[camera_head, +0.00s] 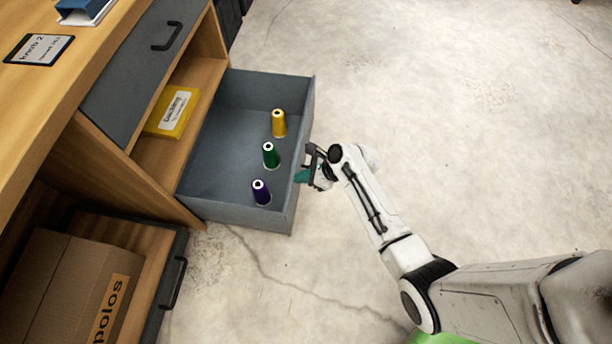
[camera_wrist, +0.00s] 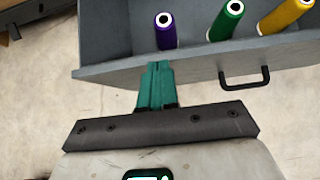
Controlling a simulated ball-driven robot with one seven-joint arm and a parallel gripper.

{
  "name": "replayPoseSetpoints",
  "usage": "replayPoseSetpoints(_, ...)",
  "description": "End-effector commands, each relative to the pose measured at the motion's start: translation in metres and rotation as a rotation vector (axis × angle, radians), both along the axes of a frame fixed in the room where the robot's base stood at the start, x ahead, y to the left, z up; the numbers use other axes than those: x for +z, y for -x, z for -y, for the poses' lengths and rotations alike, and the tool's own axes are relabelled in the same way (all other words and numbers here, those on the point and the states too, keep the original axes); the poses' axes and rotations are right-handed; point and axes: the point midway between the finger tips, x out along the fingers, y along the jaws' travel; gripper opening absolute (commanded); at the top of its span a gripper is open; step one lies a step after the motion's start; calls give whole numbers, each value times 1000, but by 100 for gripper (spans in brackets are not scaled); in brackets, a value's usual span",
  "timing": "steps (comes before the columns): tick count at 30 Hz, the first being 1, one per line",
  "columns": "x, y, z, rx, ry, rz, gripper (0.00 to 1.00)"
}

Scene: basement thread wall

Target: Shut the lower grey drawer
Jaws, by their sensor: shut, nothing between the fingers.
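The lower grey drawer (camera_head: 225,147) stands pulled out from the wooden cabinet, below a shut grey drawer front. Purple (camera_head: 261,192), green (camera_head: 270,155) and yellow (camera_head: 278,123) thread cones stand upright in it. In the wrist view the drawer's front panel (camera_wrist: 205,66) crosses the upper part, with its dark handle (camera_wrist: 246,79) right of my fingers. My gripper (camera_head: 303,175) is shut and empty, at the outer face of the front panel. Its teal fingertips (camera_wrist: 158,72) point at the panel left of the handle, below the purple cone. I cannot tell whether they touch it.
The shut upper grey drawer front (camera_head: 143,73) has a dark handle. A yellow box (camera_head: 173,111) lies on the open shelf. Another open compartment (camera_head: 153,238) at the lower left holds a cardboard box (camera_head: 62,290). The concrete floor (camera_head: 440,110) is clear to the right.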

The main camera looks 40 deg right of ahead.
Motion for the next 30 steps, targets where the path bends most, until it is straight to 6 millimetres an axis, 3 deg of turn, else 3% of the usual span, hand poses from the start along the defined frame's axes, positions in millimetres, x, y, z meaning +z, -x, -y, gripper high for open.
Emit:
replayPoseSetpoints(8, 3, -44, -35, 8, 2, 2, 0)
replayPoseSetpoints(21, -3, -141, -112, 8, 1, 2, 0)
replayPoseSetpoints(30, -5, -196, -155, 4, 0, 2, 0)
